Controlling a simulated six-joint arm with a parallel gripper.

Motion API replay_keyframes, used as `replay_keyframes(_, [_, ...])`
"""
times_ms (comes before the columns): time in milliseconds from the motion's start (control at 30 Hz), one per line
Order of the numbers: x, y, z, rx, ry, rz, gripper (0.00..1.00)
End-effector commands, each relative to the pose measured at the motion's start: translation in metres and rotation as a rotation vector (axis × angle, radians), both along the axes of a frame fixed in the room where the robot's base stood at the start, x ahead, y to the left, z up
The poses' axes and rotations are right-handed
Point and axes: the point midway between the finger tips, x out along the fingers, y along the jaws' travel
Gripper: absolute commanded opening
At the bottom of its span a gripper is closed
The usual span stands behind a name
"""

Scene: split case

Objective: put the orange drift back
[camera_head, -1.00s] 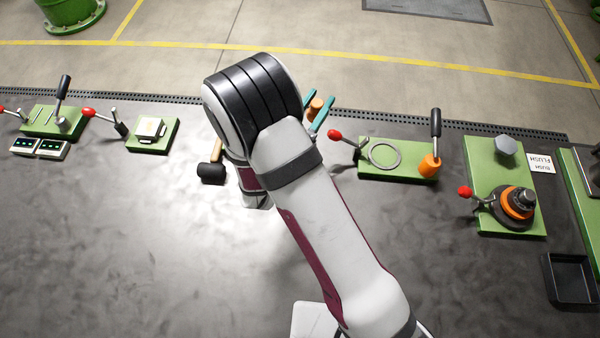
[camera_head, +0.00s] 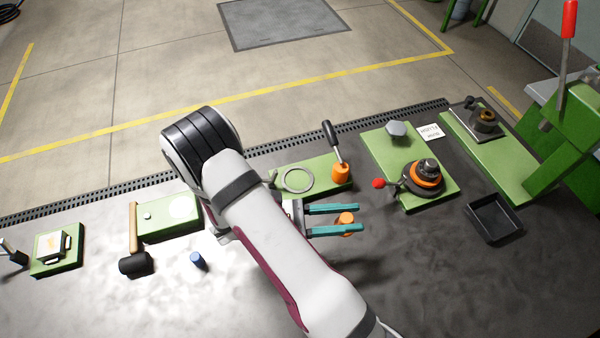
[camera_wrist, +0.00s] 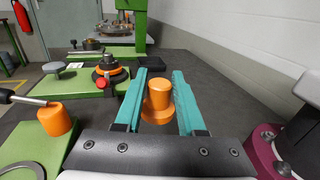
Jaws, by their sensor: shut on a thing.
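The orange drift (camera_head: 346,218) is a short stepped cylinder, with a narrower top and a wider flange below. My gripper (camera_head: 334,220) is shut on it, with one teal finger on each side. In the wrist view the drift (camera_wrist: 158,98) stands upright between the fingertips (camera_wrist: 158,95). It appears held above the dark table, in front of a green plate with a grey ring (camera_head: 297,180) and an orange block with a black-handled lever (camera_head: 340,172). Its underside is hidden in the wrist view.
A green fixture with a black-and-orange hub (camera_head: 425,178) and red-knobbed lever stands to the right. A black mallet (camera_head: 135,262), a blue cylinder (camera_head: 197,259) and a green plate (camera_head: 168,218) are left of my arm. Table between gripper and tray is clear.

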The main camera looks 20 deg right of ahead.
Motion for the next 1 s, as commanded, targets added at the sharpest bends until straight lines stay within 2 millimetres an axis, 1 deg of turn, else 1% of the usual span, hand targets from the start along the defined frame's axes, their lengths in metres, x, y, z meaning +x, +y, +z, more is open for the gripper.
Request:
replay_keyframes(33, [-0.018,0.0,-0.003,-0.001,0.001,-0.105,0.0])
replay_keyframes(100, [-0.046,0.005,-0.007,-0.001,0.0,-0.274,0.0])
replay_keyframes(167, [-0.069,0.014,-0.01,-0.001,0.0,-0.423,0.0])
replay_keyframes(200, [-0.083,0.022,-0.012,-0.001,0.0,-0.522,0.0])
replay_keyframes(267, [-0.101,0.038,-0.015,0.0,-0.001,-0.675,0.0])
replay_keyframes(300, [-0.111,0.05,-0.017,-0.001,-0.001,-0.778,0.0])
replay_keyframes(367, [-0.123,0.07,-0.019,-0.002,0.0,-0.936,0.0])
replay_keyframes(400, [-0.128,0.085,-0.021,-0.001,-0.001,-1.042,0.0])
replay_keyframes(467, [-0.132,0.108,-0.023,0.0,-0.001,-1.2,0.0])
replay_keyframes(500, [-0.132,0.124,-0.024,0.0,0.0,-1.305,0.0])
replay_keyframes(567, [-0.127,0.148,-0.025,-0.002,0.0,-1.461,0.0])
replay_keyframes(600, [-0.121,0.163,-0.026,-0.002,0.0,-1.563,0.0])
replay_keyframes(633, [-0.116,0.173,-0.027,-0.001,0.0,-1.638,0.0])
replay_keyframes(700, [-0.098,0.196,-0.027,0.0,-0.001,-1.814,0.0])
replay_keyframes(767, [-0.08,0.213,-0.028,-0.001,-0.002,-1.96,0.0])
replay_keyframes(800, [-0.066,0.222,-0.028,0.0,-0.001,-2.056,0.0])
replay_keyframes(867, [-0.042,0.233,-0.028,0.0,-0.001,-2.2,0.0])
replay_keyframes(900, [-0.025,0.239,-0.027,-0.001,-0.002,-2.294,0.0])
replay_keyframes(967, [0.0,0.243,-0.027,-0.001,-0.001,-2.429,0.0])
replay_keyframes(1000, [0.017,0.245,-0.026,-0.001,-0.001,-2.513,0.0])
